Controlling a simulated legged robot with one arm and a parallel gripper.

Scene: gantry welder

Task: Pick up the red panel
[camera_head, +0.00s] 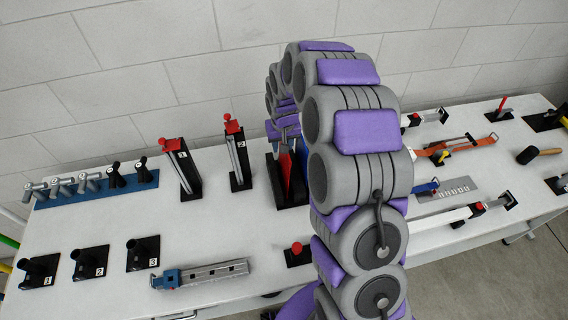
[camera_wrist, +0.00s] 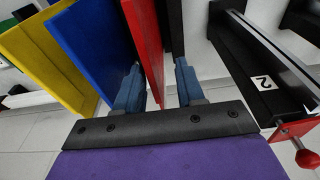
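The red panel (camera_wrist: 146,45) stands on edge in the wrist view, next to a blue panel (camera_wrist: 88,48) and a yellow panel (camera_wrist: 45,62). My gripper (camera_wrist: 157,67) is open, with one blue finger on each side of the red panel's near edge. The left finger is in the gap between the red and blue panels; a gap shows between the right finger and the red panel. In the head view, the red panel (camera_head: 285,173) stands in a black rack (camera_head: 292,196) on the table, partly hidden by my arm.
In the wrist view, a black stand labelled 2 (camera_wrist: 262,82) with a red knob is close on the right. The head view shows red-topped stands 1 (camera_head: 180,165) and 2 (camera_head: 237,155) left of the rack. Several tools lie on the white table (camera_head: 110,220), with a block wall behind.

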